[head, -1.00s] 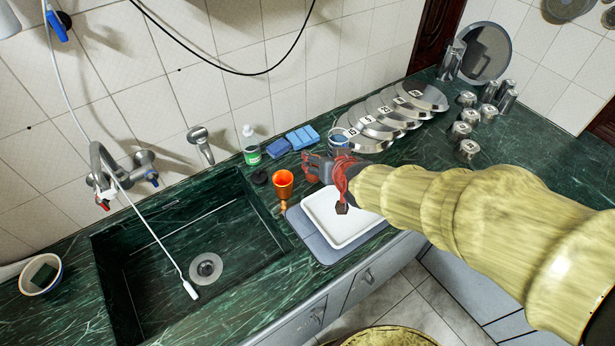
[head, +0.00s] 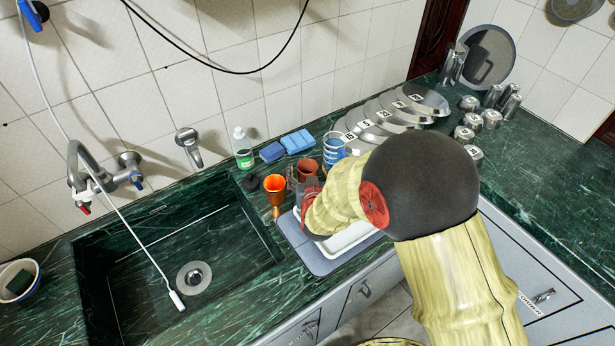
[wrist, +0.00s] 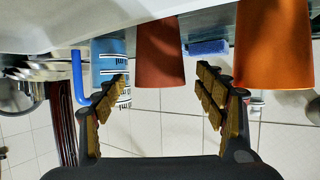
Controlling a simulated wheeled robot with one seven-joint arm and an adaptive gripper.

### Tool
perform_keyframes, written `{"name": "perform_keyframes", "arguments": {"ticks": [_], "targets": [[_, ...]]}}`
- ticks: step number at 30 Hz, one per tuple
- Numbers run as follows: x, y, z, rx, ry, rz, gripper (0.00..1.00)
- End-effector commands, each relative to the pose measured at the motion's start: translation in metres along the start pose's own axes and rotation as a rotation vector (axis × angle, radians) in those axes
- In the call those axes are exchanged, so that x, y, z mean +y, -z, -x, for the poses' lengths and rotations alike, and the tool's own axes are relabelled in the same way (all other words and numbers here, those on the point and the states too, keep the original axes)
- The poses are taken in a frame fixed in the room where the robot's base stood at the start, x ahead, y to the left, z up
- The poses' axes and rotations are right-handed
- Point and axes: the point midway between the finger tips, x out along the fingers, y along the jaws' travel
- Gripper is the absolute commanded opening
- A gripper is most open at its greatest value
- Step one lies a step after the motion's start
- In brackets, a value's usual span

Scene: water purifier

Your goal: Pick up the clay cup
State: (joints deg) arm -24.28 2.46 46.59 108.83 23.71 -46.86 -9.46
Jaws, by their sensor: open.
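The clay cup is plain reddish brown. In the wrist view, which looks upside down, the clay cup (wrist: 160,52) is in the middle, ahead of and between my open fingers. In the head view the clay cup (head: 308,167) shows just behind my gripper (head: 304,186), partly covered by it. My gripper (wrist: 163,88) is open, with nothing visible held. Whether a finger touches the cup cannot be told.
An orange cup (head: 274,186) stands close on the left, and a blue-and-white mug (head: 334,148) on the right. Blue sponges (head: 298,141) and a bottle (head: 243,150) stand behind. A grey mat (head: 297,240) with a white tray (head: 352,238) lies in front; the sink (head: 150,270) is left.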

Motion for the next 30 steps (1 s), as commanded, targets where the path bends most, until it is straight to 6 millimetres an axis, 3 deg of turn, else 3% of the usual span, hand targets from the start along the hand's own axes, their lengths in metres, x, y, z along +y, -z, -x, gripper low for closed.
{"name": "perform_keyframes", "arguments": {"ticks": [6,14,30], "targets": [[0.0,-0.001,-0.024,0.0,0.0,-0.001,0.71],[0.0,-0.001,-0.024,0.0,0.0,-0.001,0.7],[0.0,-0.001,-0.024,-0.001,0.0,-0.001,0.4]]}}
